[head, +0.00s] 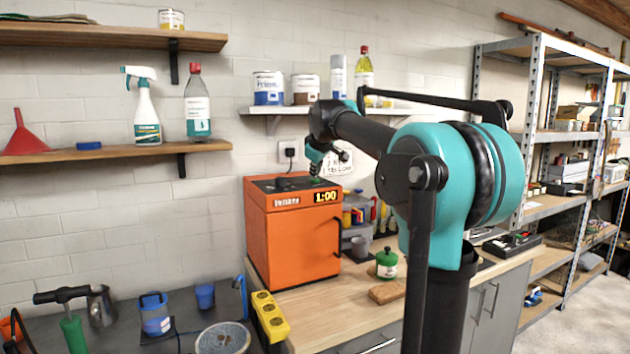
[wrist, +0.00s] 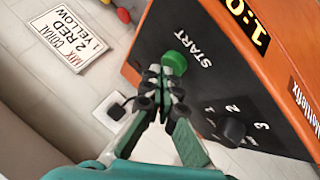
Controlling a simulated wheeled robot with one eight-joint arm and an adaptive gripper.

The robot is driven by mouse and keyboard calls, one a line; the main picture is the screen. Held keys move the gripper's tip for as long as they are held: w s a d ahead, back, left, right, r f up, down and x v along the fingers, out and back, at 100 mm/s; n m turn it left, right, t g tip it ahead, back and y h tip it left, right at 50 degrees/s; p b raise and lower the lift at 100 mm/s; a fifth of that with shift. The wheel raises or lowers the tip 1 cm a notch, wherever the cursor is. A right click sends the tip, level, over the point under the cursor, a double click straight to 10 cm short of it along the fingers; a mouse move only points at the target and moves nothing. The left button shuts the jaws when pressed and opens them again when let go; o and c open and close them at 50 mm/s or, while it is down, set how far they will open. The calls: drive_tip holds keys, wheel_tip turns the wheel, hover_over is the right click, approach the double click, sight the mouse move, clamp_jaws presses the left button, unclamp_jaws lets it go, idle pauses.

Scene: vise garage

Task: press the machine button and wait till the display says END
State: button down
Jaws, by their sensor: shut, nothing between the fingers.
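The orange machine (head: 290,238) stands on the wooden worktop, and its display (head: 327,197) reads 1:00. In the wrist view the orange machine (wrist: 285,65) shows its black top panel with a green button (wrist: 175,62) beside the word START. The display (wrist: 247,22) is partly cut off there. My gripper (wrist: 163,82) is shut and empty, with its fingertips right at the near edge of the green button. Whether they touch it I cannot tell. In the head view my gripper (head: 315,170) is over the back right of the machine's top.
A black knob (wrist: 232,131) with numbers sits on the same panel. A white sign (wrist: 66,38) hangs on the wall behind.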

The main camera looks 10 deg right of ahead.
drive_tip(key=shift+f, duration=0.2)
idle(0.5)
drive_tip(key=shift+r, duration=0.85)
drive_tip(key=shift+r, duration=0.1)
drive_tip(key=shift+r, duration=2.4)
drive_tip(key=shift+a, duration=0.1)
